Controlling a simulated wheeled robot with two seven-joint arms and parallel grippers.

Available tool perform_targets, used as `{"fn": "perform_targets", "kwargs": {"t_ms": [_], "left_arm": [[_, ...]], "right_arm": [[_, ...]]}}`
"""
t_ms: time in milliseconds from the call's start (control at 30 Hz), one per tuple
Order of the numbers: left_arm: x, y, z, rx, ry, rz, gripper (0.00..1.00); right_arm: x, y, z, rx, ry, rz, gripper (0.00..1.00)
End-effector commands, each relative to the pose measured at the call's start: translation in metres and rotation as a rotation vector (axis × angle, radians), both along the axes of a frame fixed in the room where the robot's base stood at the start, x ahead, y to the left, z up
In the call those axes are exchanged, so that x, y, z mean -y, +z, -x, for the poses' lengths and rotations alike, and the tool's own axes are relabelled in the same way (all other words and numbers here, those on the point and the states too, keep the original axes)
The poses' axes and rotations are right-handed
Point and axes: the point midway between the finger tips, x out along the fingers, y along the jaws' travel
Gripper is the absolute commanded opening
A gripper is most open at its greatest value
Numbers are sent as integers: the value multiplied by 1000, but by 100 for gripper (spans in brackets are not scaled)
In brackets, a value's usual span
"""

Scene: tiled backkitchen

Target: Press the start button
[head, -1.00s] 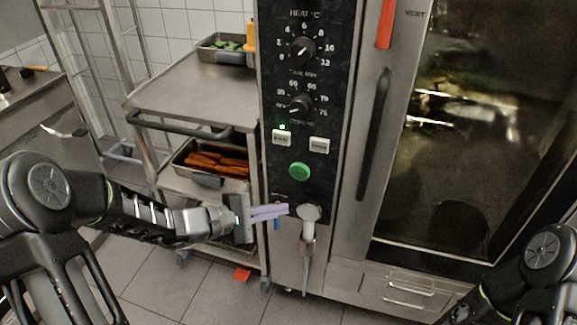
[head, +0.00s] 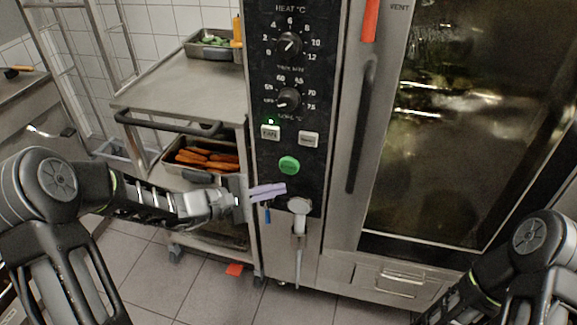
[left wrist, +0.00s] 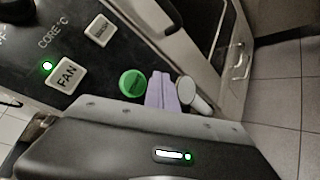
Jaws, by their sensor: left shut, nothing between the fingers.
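The round green start button (head: 289,165) sits on the oven's black control panel (head: 262,75), below two pale square buttons. It also shows in the left wrist view (left wrist: 132,83), just left of the fingertips. My left gripper (head: 284,188) has pale purple fingers, shut and empty. In the head view its tips are just below the green button, above and left of the white-headed spray handle (head: 299,205). I cannot tell the gap between the tips and the panel. My right arm is at the lower right of the head view; its gripper is out of frame.
The FAN button (head: 270,133) has a lit green lamp above it. A steel cart (head: 180,95) with trays stands left of the oven, close to my left forearm. The oven door handle (head: 361,125) is right of the panel. Tiled floor shows below.

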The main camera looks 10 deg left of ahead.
Motion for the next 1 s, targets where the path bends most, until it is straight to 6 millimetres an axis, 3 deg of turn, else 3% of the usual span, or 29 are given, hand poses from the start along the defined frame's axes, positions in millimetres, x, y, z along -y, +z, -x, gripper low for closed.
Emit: {"fn": "perform_targets", "kwargs": {"t_ms": [200, 400, 1000], "left_arm": [[2, -2, -28, 2, -1, -1, 0], [3, -1, -43, 0, -1, 1, 0], [3, 0, -46, 0, 0, 0, 0]], "right_arm": [[0, -1, 0, 0, 0, 0, 36], [0, -4, 0, 0, 0, 0, 36], [0, -4, 0, 0, 0, 0, 36]]}}
